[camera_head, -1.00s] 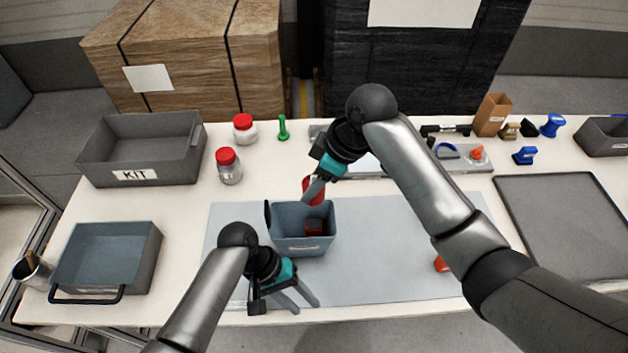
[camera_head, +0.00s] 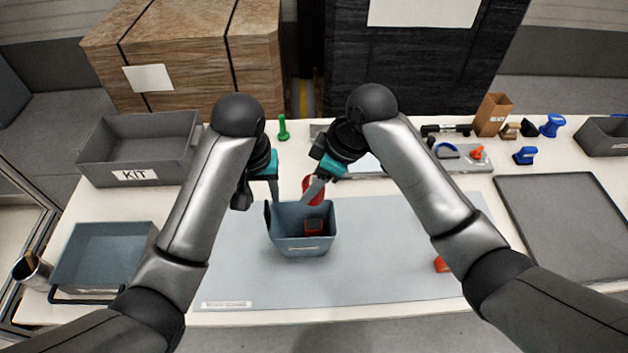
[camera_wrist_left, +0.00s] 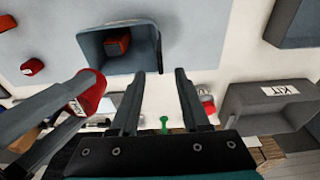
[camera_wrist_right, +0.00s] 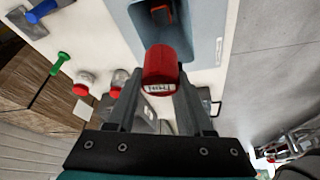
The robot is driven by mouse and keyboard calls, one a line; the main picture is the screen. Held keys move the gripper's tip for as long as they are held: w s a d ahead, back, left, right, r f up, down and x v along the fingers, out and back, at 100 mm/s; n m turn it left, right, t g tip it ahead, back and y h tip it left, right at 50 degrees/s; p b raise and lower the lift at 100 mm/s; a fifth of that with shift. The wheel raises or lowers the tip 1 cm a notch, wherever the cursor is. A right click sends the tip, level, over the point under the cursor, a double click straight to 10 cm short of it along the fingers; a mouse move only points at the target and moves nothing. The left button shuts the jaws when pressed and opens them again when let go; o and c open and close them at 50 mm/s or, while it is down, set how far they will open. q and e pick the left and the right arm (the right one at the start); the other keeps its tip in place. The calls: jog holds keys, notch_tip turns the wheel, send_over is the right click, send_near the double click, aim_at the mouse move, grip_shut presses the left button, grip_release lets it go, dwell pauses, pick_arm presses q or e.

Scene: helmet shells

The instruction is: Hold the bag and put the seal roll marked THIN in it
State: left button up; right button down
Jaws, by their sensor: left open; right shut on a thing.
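The bag is an open blue-grey container (camera_head: 302,246) standing upright on the grey mat, with a red-and-dark block (camera_head: 313,226) inside. My right gripper (camera_head: 314,190) is shut on a red roll (camera_wrist_right: 162,68) and holds it above the bag's back rim. The roll's white label is upside down in the right wrist view and appears to read THIN. My left gripper (camera_wrist_left: 160,72) is open and empty at the bag's back left. In the left wrist view its fingers point toward the bag's black-edged side (camera_wrist_left: 157,45), with no clear contact.
A loose red piece (camera_head: 441,264) lies on the mat (camera_head: 380,270) at the right. The KIT bin (camera_head: 135,175) stands back left, with a blue-grey tray (camera_head: 95,250) in front. A green object (camera_head: 283,128) stands behind. My two arms flank the bag closely.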

aim_at(268, 215)
pick_arm(q)
jog(key=shift+w+f, duration=0.25)
jog(key=shift+f, duration=1.4)
jog(key=shift+w+f, duration=0.25)
jog(key=shift+f, duration=1.4)
jog(key=shift+w+f, duration=0.25)
jog(key=shift+f, duration=1.4)
grip_shut()
pick_arm(e)
jog(key=shift+n, duration=0.6)
